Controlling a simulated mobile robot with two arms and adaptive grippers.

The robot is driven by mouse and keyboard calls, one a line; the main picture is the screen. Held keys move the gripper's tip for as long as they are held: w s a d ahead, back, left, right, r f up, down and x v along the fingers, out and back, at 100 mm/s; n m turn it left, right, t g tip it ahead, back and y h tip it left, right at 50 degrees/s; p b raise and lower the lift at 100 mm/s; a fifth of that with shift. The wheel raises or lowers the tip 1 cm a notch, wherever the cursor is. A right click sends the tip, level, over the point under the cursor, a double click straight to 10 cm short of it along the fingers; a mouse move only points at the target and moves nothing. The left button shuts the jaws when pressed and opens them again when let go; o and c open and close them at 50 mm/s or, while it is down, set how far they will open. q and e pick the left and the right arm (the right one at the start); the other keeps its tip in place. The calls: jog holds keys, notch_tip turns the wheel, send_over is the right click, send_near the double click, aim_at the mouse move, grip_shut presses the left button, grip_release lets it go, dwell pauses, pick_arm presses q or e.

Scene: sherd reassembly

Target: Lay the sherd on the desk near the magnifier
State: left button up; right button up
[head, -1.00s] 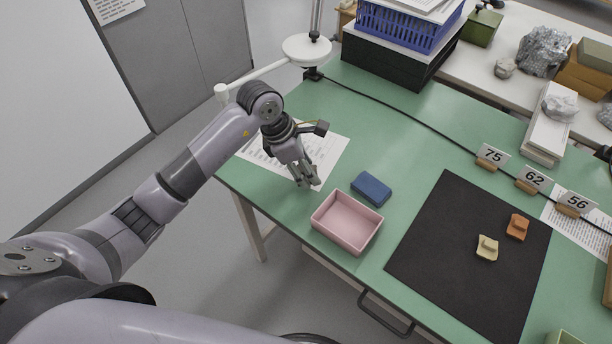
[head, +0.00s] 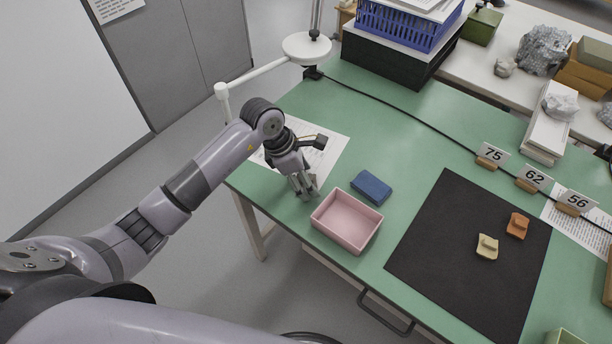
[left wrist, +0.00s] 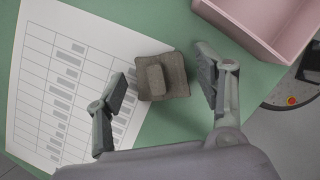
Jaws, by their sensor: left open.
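A grey-brown sherd (left wrist: 176,82) with a raised lug lies by the edge of a printed sheet on the green desk (head: 420,130), in the left wrist view. My left gripper (left wrist: 163,84) is open, with one finger on each side of the sherd and visible gaps. In the head view my left gripper (head: 307,192) points down beside the pink tray; the sherd is hidden there. The white magnifier (head: 307,48) stands on its arm at the desk's far left corner. My right gripper is not in view.
The pink tray (head: 334,238) is close to the gripper, also in the left wrist view (left wrist: 244,30). A blue block (head: 372,187) lies behind it. A black mat (head: 440,260) holds a cream and an orange sherd. The desk between magnifier and blue block is mostly clear.

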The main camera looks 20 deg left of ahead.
pick_arm(q)
jog(key=shift+r, duration=0.3)
jog(key=v, duration=1.1)
jog(key=shift+r, duration=0.35)
jog(key=shift+s+a, duration=0.1)
jog(key=shift+a, duration=0.05)
